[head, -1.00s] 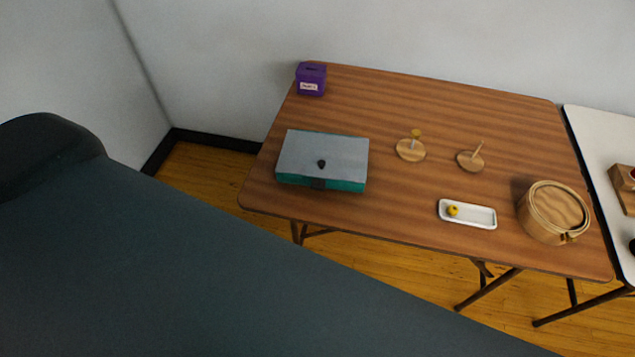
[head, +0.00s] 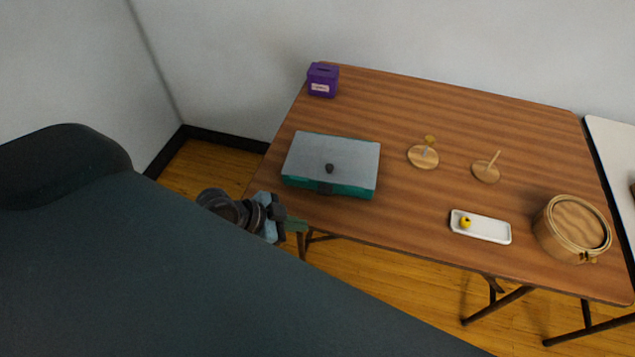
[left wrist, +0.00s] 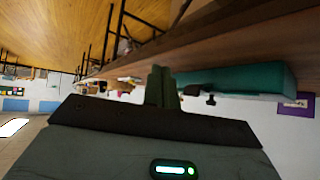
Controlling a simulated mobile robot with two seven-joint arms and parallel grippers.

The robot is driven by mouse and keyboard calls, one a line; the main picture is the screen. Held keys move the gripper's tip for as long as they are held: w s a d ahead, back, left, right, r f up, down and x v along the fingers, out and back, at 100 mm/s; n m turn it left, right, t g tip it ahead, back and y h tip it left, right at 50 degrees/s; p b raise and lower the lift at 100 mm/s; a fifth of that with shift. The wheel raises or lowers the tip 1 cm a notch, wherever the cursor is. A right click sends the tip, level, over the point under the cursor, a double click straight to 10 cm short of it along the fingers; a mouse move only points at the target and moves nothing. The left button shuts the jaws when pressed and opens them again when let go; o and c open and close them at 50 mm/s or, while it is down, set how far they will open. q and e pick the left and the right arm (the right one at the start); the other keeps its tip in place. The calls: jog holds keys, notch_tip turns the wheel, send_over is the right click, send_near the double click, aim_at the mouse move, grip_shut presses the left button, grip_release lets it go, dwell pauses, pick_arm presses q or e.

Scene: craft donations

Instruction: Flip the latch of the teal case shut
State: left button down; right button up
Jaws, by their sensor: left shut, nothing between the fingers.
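The teal case (head: 340,155) lies on the wooden table with its grey lid down. A dark knob (head: 329,168) sits on the lid, and a dark latch piece (head: 326,188) is at the front face; its exact position is too small to tell. My left gripper (head: 298,226) is shut and empty, just off the table's front edge, in front of the case and apart from it. In the left wrist view, which is upside down, the shut fingers (left wrist: 162,88) appear beside the case (left wrist: 245,80), with the dark latch area (left wrist: 199,90) close by. My right gripper is not in view.
A purple box (head: 322,80) stands at the back left. Two round wooden stands (head: 423,157) (head: 486,171), a white tray (head: 483,227) with a yellow item and a round wooden box (head: 573,228) are to the right. The table between them is clear.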

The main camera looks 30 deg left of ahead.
pick_arm(q)
jog(key=w+a+r+m+g, duration=0.1)
jog(key=w+a+r+m, duration=0.1)
jog(key=r, duration=0.5)
jog(key=w+a+r+m+g+h+b, duration=0.1)
jog(key=w+a+r+m, duration=0.2)
jog(key=r, duration=0.4)
jog(key=shift+w+a+r+m+g, duration=0.3)
jog(key=shift+w+a+g, duration=0.1)
jog(key=shift+a, duration=0.35)
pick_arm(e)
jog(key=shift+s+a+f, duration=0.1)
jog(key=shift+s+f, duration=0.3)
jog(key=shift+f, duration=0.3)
pick_arm(q)
jog(key=shift+d+f, duration=0.1)
send_over(327, 193)
jog(key=s+a, duration=0.2)
notch_tip(327, 193, down, 6)
jog(key=f, duration=0.2)
jog(key=w+f, duration=0.1)
jog(key=shift+a+f, duration=0.15)
jog(key=shift+f, duration=0.75)
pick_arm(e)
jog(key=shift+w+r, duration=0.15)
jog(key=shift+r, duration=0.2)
